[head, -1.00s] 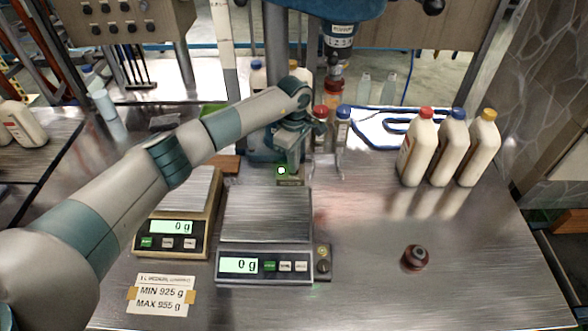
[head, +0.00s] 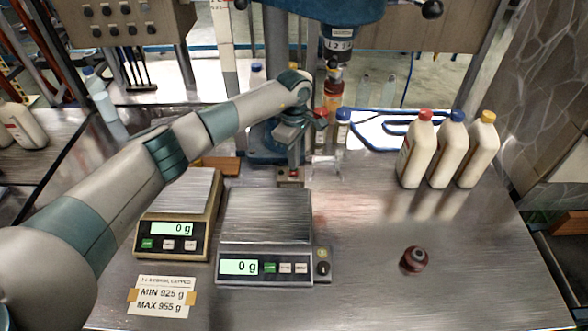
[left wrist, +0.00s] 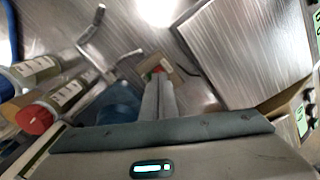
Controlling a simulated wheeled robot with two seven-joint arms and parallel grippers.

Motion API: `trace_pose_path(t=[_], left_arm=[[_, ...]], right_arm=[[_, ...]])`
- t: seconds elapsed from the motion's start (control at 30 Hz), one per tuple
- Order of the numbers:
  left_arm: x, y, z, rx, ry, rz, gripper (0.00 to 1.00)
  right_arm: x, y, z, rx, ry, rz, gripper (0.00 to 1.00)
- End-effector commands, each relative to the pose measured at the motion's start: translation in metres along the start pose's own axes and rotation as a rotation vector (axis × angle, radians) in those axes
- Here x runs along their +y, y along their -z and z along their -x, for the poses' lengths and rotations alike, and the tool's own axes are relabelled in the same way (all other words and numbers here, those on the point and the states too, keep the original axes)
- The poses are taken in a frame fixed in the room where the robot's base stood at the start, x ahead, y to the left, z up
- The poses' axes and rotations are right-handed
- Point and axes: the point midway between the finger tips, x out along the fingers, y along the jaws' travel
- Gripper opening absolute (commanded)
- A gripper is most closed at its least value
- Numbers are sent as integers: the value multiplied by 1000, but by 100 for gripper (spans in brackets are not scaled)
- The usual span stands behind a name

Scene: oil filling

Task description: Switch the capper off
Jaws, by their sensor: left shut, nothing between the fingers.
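The capper (head: 338,12) is a blue machine on a column at the back, with its spindle (head: 333,90) hanging down. Its small switch box (head: 290,179) sits low at the front, behind the right-hand scale. A red button (head: 293,172) shows on it, and no green light glows there. My left gripper (head: 294,160) is shut and empty, pointing down at the box. In the left wrist view its closed fingers (left wrist: 158,88) reach the switch box (left wrist: 170,74), by a red patch. I cannot tell whether they touch the button. My right gripper is not in view.
Two scales, the left (head: 178,237) and the right (head: 265,268), read 0 g. Capped bottles with red (head: 320,130) and blue (head: 342,130) tops stand close right of my gripper. Three white bottles (head: 447,150) stand further right. A dark red knob-like object (head: 414,260) lies on the clear front right.

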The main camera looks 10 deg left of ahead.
Motion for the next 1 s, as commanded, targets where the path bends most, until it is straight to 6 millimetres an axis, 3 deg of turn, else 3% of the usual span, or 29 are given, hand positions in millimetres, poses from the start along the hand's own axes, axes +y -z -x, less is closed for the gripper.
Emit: trace_pose_path(t=[0.53,1.0], left_arm=[[0,1,37,2,-1,0,0],[0,0,41,1,0,0,0]], right_arm=[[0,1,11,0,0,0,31],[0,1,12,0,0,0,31]])
